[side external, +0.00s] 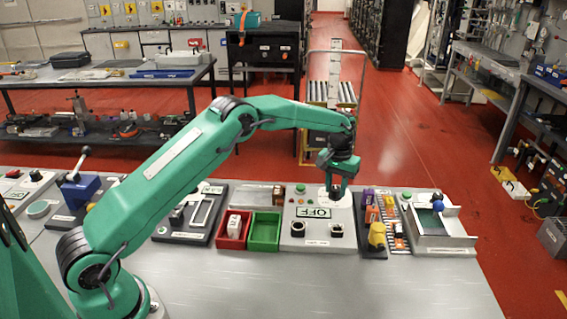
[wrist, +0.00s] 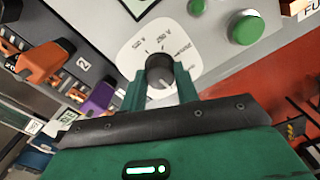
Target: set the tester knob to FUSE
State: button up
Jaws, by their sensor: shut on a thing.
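The tester (side external: 290,225) is a grey box on the bench, and its display (side external: 313,213) reads OFF. In the wrist view the dark round knob (wrist: 159,69) stands on a white dial plate (wrist: 137,50).
A green button (wrist: 246,28) lies close to the dial. Left of the tester are a red bin (side external: 222,238) and a green bin (side external: 264,216). Right of it are orange and purple blocks (side external: 369,197) and a yellow piece (side external: 377,234). The bench front is clear.

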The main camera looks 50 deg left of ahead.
jog(key=n, duration=0.4)
jog(key=shift+a, duration=0.1)
jog(key=shift+n, duration=0.5)
jog(key=n, duration=0.3)
jog(key=shift+n, duration=1.4)
jog(key=shift+s+a, duration=0.1)
jog(key=shift+n, duration=2.8)
